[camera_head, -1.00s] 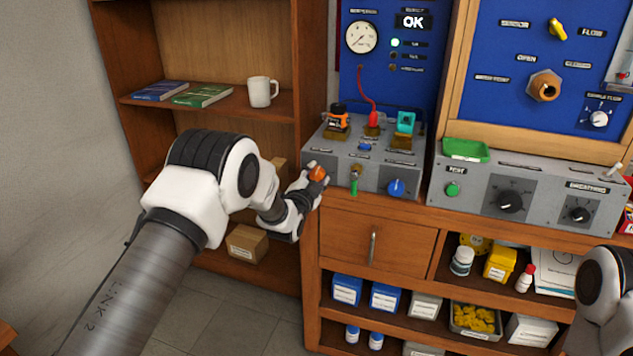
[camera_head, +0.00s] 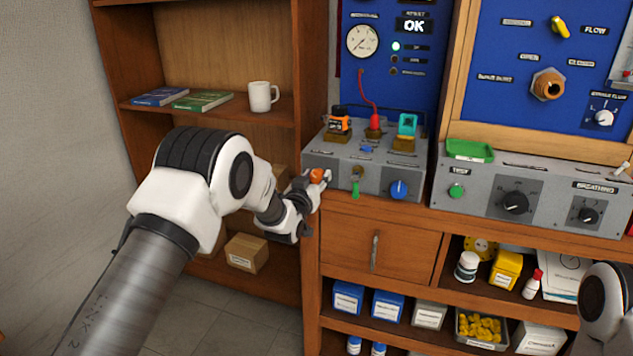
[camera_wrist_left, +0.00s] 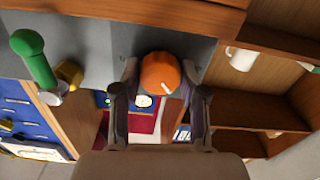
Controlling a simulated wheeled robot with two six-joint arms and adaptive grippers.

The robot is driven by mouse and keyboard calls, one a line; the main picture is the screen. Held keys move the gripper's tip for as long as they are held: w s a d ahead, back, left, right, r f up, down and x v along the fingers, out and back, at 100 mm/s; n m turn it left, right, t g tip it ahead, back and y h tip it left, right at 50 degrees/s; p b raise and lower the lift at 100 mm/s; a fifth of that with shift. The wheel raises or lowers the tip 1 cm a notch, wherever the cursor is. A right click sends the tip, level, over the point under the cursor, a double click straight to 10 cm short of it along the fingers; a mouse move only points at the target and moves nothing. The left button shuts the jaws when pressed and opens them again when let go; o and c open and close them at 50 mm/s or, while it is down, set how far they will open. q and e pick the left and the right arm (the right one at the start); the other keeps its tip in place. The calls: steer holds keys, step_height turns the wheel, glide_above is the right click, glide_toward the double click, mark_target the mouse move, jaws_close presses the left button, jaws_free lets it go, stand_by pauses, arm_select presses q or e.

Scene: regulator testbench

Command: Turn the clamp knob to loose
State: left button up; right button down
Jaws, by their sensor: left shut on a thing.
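The clamp knob, an orange round knob with a white pointer line (camera_wrist_left: 160,73), is on the front face of the grey test box. In the head view the orange knob (camera_head: 317,175) is at the box's left end, partly hidden by my gripper. My left gripper (camera_head: 316,184) is at the knob; in the left wrist view its two fingers (camera_wrist_left: 160,84) are on either side of it, shut on it. The white line points down and slightly right in the wrist view. Part of my right arm (camera_head: 606,305) shows at the right edge; its gripper is out of view.
Right of the knob are a green-handled lever (camera_head: 355,185) and a blue knob (camera_head: 398,189). The grey box (camera_head: 345,160) carries orange, red and teal parts on top. A wooden drawer (camera_head: 350,235) lies below. A shelf with a white mug (camera_head: 263,96) stands left.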

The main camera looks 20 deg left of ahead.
arm_select(q)
steer(key=n, duration=0.3)
steer(key=n+b, duration=0.1)
steer(key=n, duration=0.1)
steer(key=shift+f+n, duration=0.25)
steer(key=shift+n, duration=0.05)
steer(key=shift+n+b, duration=0.35)
steer(key=shift+n, duration=1.75)
steer(key=o, duration=0.8)
steer(key=shift+o, duration=0.3)
steer(key=shift+s+r, duration=0.1)
steer(key=s, duration=1.2)
steer(key=shift+a, duration=0.25)
